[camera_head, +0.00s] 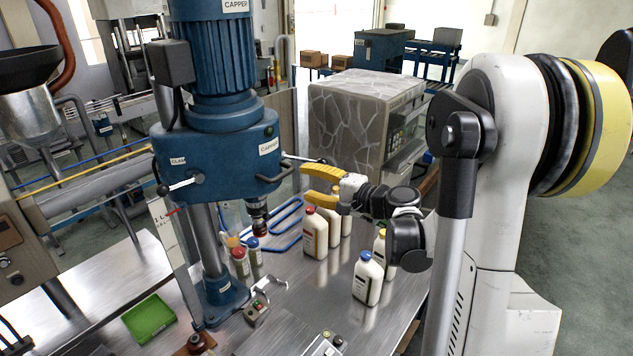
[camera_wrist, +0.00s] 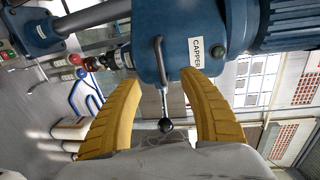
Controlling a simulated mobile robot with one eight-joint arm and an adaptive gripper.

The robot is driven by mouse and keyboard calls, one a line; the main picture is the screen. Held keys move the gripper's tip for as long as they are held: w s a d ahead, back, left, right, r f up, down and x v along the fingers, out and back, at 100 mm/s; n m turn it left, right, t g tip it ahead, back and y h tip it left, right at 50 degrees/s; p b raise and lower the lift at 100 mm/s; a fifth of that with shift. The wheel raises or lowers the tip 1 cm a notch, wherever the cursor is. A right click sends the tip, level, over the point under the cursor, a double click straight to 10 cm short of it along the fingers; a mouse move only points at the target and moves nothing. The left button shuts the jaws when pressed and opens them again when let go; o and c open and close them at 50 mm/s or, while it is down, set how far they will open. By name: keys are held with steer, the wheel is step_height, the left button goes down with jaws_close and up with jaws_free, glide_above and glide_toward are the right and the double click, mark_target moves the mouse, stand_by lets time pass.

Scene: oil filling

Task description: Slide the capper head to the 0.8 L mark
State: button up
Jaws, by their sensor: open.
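The blue capper head (camera_head: 218,150) sits on a steel column (camera_head: 208,242) above the work table. It also shows in the wrist view (camera_wrist: 175,25). A pale upright scale strip (camera_head: 165,235) stands left of the column, with a red mark near its top; I can partly read "1 L", but not a 0.8 mark. A clamp lever (camera_head: 181,185) is on the head's left front. A second lever (camera_wrist: 162,80) with a black knob points out from the head between my fingers. My gripper (camera_head: 304,182) is open, its yellow fingers apart around this lever; contact is not visible.
White bottles with red, yellow and blue caps (camera_head: 368,278) stand on the table (camera_head: 300,290) under and beside my gripper. Small red- and blue-capped containers (camera_head: 240,262) stand by the column. A green tray (camera_head: 149,318) lies at the front left.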

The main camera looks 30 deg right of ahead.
mark_target(285, 176)
steer(key=shift+b+x, duration=0.55)
steer(key=shift+x, duration=3.65)
steer(key=shift+s, duration=0.1)
jaws_close()
